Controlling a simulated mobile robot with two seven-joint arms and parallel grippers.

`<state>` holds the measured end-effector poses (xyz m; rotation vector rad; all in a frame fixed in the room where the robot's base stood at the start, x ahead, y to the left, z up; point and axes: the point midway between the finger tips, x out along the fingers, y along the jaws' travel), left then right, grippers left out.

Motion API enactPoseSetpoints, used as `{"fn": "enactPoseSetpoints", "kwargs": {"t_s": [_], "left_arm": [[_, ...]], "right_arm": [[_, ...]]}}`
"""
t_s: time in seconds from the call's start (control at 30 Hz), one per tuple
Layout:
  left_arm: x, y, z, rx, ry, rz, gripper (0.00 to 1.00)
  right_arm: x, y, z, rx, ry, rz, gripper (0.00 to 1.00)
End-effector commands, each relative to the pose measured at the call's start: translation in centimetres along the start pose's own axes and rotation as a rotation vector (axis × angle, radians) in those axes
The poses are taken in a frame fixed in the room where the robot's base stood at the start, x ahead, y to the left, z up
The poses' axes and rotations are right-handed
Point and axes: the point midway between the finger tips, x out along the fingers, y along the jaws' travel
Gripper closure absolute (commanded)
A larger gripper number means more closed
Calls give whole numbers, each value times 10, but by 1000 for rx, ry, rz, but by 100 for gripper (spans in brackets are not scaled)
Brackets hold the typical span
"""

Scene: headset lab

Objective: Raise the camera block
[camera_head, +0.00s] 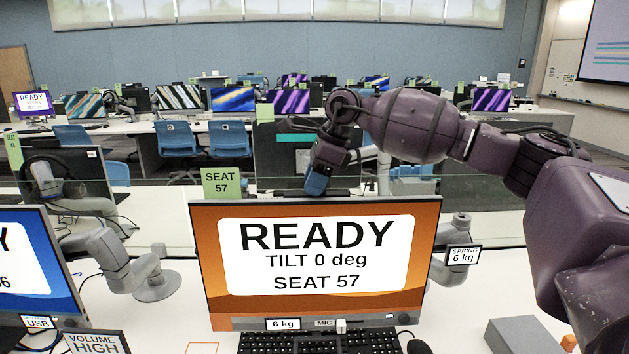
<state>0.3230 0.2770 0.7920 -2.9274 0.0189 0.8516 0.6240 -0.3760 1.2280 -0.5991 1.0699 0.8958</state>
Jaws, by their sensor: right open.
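The seat 57 monitor (210,262) stands upright in front of me, with an orange screen reading READY, TILT 0 deg, SEAT 57. My right gripper (317,186) comes in from the right and points down just above the middle of its top edge. One blue fingertip shows; the jaws are open, and the gap between them is hard to see. I cannot pick out the camera block for certain; the spot at the top edge is partly covered by the gripper. My left gripper is not in view.
A green SEAT 57 card (221,182) stands at the monitor's top left. A keyboard (310,343) and mouse (418,346) lie below. A grey block (514,334) sits at the right. Another monitor (30,265) is at the left. A clear glass panel runs behind.

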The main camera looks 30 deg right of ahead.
Motion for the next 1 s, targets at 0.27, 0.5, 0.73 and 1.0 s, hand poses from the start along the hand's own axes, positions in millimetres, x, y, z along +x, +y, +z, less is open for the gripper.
{"fn": "enactPoseSetpoints", "kwargs": {"t_s": [0.27,0.5,0.73,1.0], "left_arm": [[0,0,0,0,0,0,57],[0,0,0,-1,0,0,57],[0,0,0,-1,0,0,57],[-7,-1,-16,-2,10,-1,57]], "right_arm": [[1,0,0,0,0,0,60],[1,0,0,0,0,0,95],[0,0,0,0,-1,0,100],[-29,0,12,-1,-3,-4,100]]}}
